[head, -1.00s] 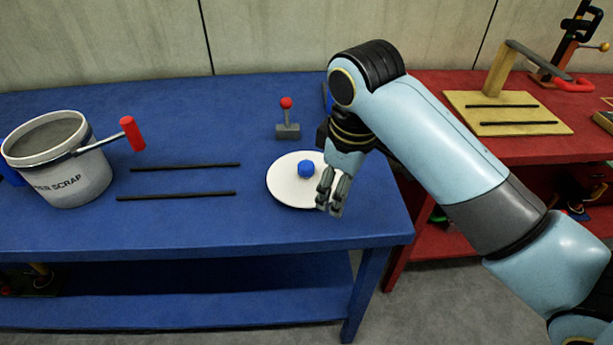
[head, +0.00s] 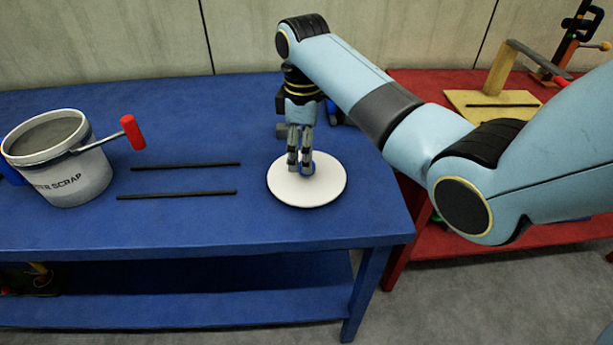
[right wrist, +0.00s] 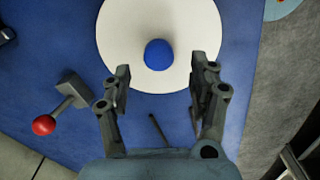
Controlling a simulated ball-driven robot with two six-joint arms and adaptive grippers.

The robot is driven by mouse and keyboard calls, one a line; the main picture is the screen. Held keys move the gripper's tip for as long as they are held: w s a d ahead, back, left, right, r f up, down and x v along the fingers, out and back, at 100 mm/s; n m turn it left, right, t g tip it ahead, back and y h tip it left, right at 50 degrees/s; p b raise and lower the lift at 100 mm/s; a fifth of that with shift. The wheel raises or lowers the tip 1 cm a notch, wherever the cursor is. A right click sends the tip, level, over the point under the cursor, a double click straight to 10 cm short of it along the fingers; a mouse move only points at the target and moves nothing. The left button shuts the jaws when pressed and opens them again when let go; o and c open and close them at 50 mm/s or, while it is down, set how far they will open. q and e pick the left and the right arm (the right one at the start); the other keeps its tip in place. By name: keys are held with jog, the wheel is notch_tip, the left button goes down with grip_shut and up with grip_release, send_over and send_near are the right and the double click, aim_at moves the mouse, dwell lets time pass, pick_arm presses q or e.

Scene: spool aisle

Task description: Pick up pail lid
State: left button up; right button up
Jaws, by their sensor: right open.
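The pail lid (head: 325,186) is a white disc with a blue knob, lying flat on the blue table. In the right wrist view the lid (right wrist: 118,38) is at the top, with its blue knob (right wrist: 158,54) ahead of the fingertips. My right gripper (head: 300,170) points down over the lid and mostly hides the knob in the head view. In the right wrist view the right gripper (right wrist: 160,78) is open and empty, its fingers apart on either side of the line to the knob. My left gripper is not in view.
A grey-white pail (head: 75,180) with a red-gripped handle stands at the left of the blue table (head: 210,225). Two dark strips (head: 180,194) lie between pail and lid. A red-knobbed lever (right wrist: 58,108) stands near the lid. A red table (head: 435,85) is at the right.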

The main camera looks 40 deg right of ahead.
aim_at(327, 181)
notch_tip(327, 181, down, 4)
jog(key=shift+s+d+f, duration=0.1)
jog(key=shift+d, duration=0.05)
grip_shut()
dwell(0.4)
